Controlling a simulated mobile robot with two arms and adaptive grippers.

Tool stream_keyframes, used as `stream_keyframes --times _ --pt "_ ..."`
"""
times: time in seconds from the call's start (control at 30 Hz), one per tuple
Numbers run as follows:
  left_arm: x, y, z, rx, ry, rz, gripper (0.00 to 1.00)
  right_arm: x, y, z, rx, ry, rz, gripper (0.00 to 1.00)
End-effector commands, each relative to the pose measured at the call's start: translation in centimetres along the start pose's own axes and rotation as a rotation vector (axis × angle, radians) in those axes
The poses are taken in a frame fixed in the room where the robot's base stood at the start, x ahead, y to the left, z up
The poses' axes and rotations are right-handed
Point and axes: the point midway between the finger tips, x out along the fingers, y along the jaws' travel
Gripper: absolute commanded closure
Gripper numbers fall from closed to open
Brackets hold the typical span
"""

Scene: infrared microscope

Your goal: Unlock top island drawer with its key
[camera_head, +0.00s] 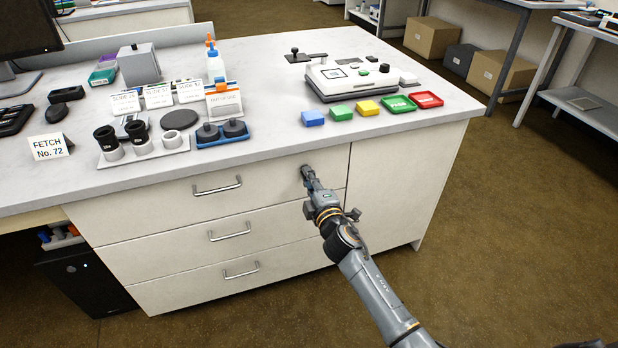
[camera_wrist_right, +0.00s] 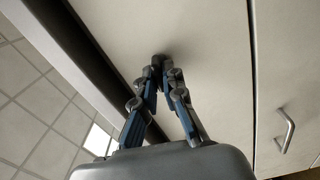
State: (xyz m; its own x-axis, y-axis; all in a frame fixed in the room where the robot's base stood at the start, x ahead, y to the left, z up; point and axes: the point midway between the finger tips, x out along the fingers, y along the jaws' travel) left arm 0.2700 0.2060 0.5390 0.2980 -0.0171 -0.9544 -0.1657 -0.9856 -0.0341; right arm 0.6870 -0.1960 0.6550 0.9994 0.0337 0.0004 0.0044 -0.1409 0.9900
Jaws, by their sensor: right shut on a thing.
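The top island drawer (camera_head: 262,176) is closed, with a metal bar handle (camera_head: 217,187) at its middle. My right gripper (camera_head: 306,172) is at the upper right part of this drawer front, its fingers pointing at the panel. In the right wrist view the gripper (camera_wrist_right: 159,64) has its fingers converged at the drawer front (camera_wrist_right: 205,70), where a small dark round spot shows between and behind the tips. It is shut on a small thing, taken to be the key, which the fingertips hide. The lock is hidden too. My left gripper is not in view.
Two closed drawers with handles (camera_head: 230,231) lie below. The island top (camera_head: 270,85) carries a white instrument (camera_head: 350,78), coloured blocks and trays, and a blue holder (camera_head: 222,133) near the front edge. The floor to the right (camera_head: 530,220) is clear.

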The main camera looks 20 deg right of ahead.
Motion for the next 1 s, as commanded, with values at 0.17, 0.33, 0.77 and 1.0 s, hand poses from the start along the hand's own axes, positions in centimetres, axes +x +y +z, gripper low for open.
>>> stream_keyframes --times 0.17,0.33,0.77,1.0 --pt "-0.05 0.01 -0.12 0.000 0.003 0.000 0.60 0.00 -0.07 -0.10 -0.088 0.002 0.000 1.00" --pt "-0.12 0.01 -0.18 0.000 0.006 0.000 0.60 -0.01 -0.11 -0.10 -0.135 0.002 -0.001 1.00" --pt "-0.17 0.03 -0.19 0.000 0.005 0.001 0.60 -0.02 -0.14 -0.09 -0.159 0.002 -0.001 1.00" --pt "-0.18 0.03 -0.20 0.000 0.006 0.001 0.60 -0.02 -0.15 -0.08 -0.158 0.002 -0.001 0.68"
